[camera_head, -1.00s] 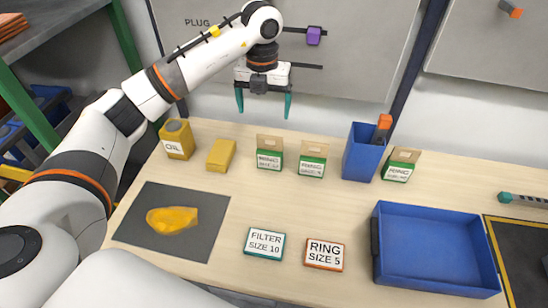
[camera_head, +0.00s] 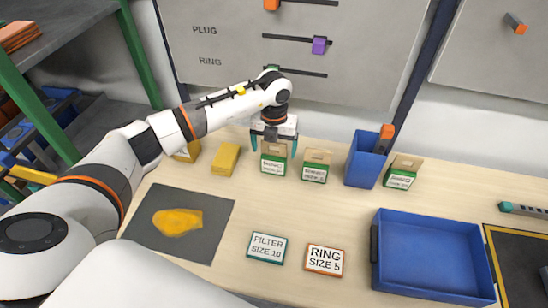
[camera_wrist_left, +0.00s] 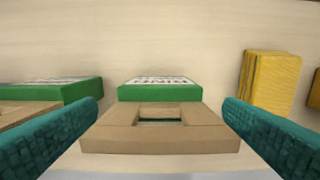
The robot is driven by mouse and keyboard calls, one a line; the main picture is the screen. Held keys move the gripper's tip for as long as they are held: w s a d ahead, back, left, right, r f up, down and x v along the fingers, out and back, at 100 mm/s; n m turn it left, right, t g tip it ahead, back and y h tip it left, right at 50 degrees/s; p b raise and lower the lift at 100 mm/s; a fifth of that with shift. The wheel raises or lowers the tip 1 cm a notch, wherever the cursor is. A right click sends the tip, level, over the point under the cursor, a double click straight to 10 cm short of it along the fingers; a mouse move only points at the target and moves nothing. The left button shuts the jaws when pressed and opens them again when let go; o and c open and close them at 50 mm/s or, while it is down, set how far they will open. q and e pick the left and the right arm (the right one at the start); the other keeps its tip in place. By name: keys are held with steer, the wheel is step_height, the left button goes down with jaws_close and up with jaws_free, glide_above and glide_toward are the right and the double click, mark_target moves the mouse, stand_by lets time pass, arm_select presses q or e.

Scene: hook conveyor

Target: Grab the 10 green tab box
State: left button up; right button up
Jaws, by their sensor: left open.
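Three green boxes with tan tops and white labels stand along the back of the table: a left one (camera_head: 273,159), a middle one (camera_head: 315,168) and a right one (camera_head: 401,175). Their label sizes are too small to read surely. My left gripper (camera_head: 274,146) is open, its teal fingers on either side of the left box's upper part. In the left wrist view, that box's tan slotted tab (camera_wrist_left: 160,128) lies between the fingers, with gaps at both sides. Another green box (camera_wrist_left: 60,93) shows at the left there. My right gripper is not in view.
A yellow block (camera_head: 225,159) stands left of the boxes. A blue bin (camera_head: 361,161) stands between the middle and right boxes.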

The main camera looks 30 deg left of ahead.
arm_select(q)
steer(key=shift+f, duration=0.35)
steer(key=c, duration=1.3)
steer(key=shift+r, duration=0.15)
